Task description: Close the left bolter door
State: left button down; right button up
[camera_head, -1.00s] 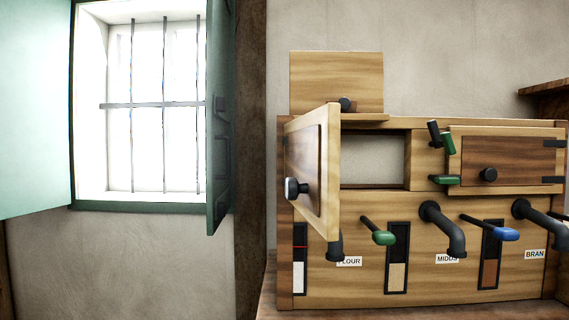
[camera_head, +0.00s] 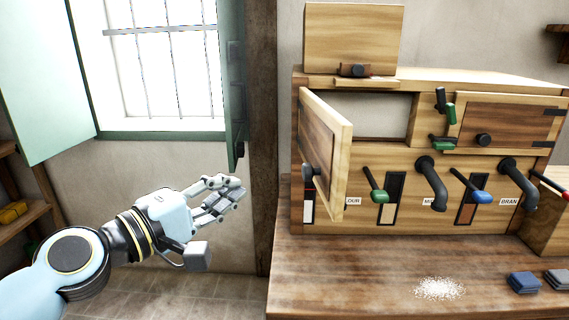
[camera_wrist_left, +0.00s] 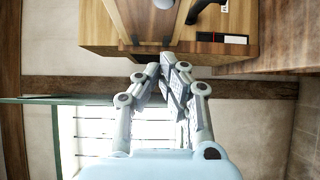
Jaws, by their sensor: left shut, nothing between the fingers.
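The left bolter door (camera_head: 327,150) stands swung open on the wooden bolter cabinet, hinged at its left side, with a dark round knob (camera_head: 309,172) on its outer face. The opening (camera_head: 370,115) behind it shows. My left gripper (camera_head: 238,188) is shut and empty, left of the door and apart from it, in front of the wall below the window. In the left wrist view my fingers (camera_wrist_left: 160,72) point toward the cabinet (camera_wrist_left: 105,32). My right gripper is not in view.
The right bolter door (camera_head: 510,120) is shut. Green-tipped (camera_head: 378,197) and blue-tipped (camera_head: 480,196) levers and dark spouts stick out below. A green shutter (camera_head: 233,80) hangs by the window. The tabletop (camera_head: 340,270) has white powder (camera_head: 438,288) and folded cloths (camera_head: 523,282).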

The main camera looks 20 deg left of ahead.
pick_arm(q)
jog(key=w+d+p, duration=0.2)
jog(key=w+d, duration=0.4)
jog(key=w, duration=0.2)
jog(key=shift+w+d, duration=0.2)
jog(key=shift+w, duration=0.2)
